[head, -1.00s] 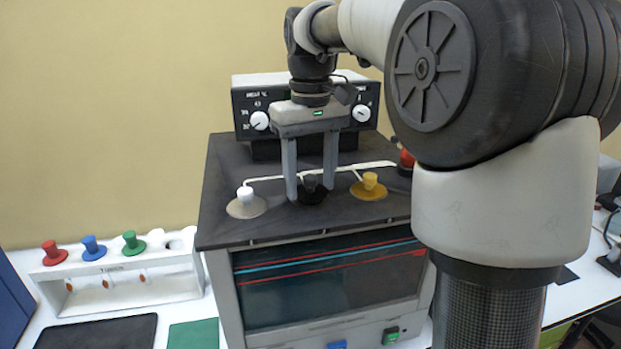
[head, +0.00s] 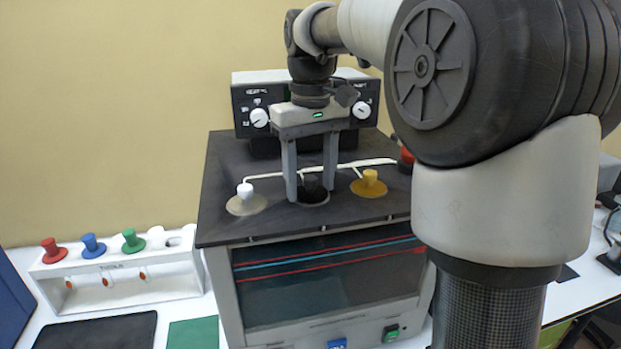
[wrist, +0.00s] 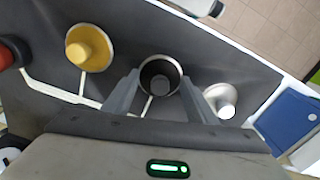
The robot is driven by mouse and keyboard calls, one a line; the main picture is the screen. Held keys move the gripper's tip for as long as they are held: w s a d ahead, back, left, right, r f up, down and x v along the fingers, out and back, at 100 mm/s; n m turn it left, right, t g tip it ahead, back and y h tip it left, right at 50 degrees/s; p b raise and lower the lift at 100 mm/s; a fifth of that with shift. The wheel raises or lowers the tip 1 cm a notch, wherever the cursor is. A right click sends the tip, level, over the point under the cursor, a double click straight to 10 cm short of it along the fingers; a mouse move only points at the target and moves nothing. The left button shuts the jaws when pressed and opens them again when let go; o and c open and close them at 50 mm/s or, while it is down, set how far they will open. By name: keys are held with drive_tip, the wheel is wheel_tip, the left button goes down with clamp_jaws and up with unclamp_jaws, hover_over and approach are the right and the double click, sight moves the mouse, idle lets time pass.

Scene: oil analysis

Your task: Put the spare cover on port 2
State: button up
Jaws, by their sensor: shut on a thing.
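My gripper (head: 312,195) points straight down over the dark top plate of the instrument. Its two fingers are shut on a black cover (head: 313,187) at the middle port, one on each side of its knob. In the wrist view the black cover (wrist: 158,84) sits between the fingertips, inside a pale round rim (wrist: 175,66). I cannot tell whether it is fully seated or slightly raised. A white cover (head: 245,192) stands on the port to the left and a yellow cover (head: 369,182) on the port to the right. No port numbers are readable.
A control box (head: 245,105) stands behind my gripper. A red knob (wrist: 10,55) is beyond the yellow cover.

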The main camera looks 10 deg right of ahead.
drive_tip(key=o, duration=1.2)
drive_tip(key=shift+c, duration=0.2)
wheel_tip(320, 180, up, 12)
drive_tip(key=s+f+m+t, duration=0.3)
drive_tip(key=s+f+t, duration=0.2)
drive_tip(key=s+f, duration=1.2)
drive_tip(key=s, duration=0.4)
drive_tip(key=shift+t, duration=0.3)
